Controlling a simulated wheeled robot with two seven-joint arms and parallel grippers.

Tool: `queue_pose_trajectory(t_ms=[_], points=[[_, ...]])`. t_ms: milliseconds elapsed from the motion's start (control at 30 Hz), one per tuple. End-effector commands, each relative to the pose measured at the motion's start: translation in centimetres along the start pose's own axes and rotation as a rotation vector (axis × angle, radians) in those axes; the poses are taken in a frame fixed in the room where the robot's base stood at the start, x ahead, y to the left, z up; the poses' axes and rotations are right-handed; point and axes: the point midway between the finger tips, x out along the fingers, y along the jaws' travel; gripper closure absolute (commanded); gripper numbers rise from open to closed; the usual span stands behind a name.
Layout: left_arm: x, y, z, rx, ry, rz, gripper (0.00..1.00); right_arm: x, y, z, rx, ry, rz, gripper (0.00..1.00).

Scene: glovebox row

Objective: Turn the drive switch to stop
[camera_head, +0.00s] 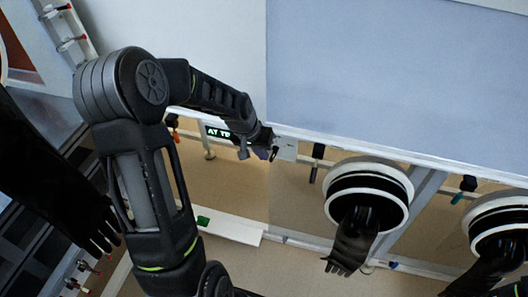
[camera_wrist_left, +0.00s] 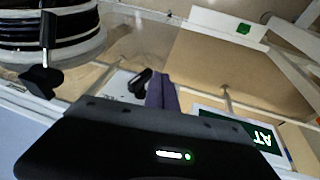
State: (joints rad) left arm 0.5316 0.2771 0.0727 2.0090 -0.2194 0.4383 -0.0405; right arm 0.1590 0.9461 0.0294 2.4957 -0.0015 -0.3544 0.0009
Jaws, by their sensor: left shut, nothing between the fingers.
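A small pale switch plate (camera_head: 286,148) sits on the frame below the grey-blue panel. It also shows in the left wrist view (camera_wrist_left: 118,82), with a black knob (camera_wrist_left: 140,82), which looks like the drive switch, tilted on it. My left gripper (camera_head: 266,148) is at the plate's left side in the head view and partly hides it. Its shut, empty fingers (camera_wrist_left: 160,92) show close beside the knob in the wrist view. I cannot tell whether they touch it. The knob's setting cannot be read. My right gripper is not in view.
White-ringed glove ports (camera_head: 368,172) with hanging black gloves (camera_head: 350,245) stand to the right. A black-handled valve (camera_head: 317,160) lies between. A green-marked white strip (camera_head: 232,230) runs below.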

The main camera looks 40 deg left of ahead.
Motion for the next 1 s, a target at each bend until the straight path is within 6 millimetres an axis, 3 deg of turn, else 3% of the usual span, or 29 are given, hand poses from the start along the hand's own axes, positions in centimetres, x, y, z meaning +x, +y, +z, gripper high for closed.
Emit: queue_pose_trajectory(t_ms=[700, 1000], points=[[0.2, -0.1, 0.0, -0.001, 0.000, 0.000, 1.00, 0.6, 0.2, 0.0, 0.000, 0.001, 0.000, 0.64], [-0.9, 0.0, -0.3, -0.001, 0.001, 0.000, 1.00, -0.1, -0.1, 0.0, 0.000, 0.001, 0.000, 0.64]])
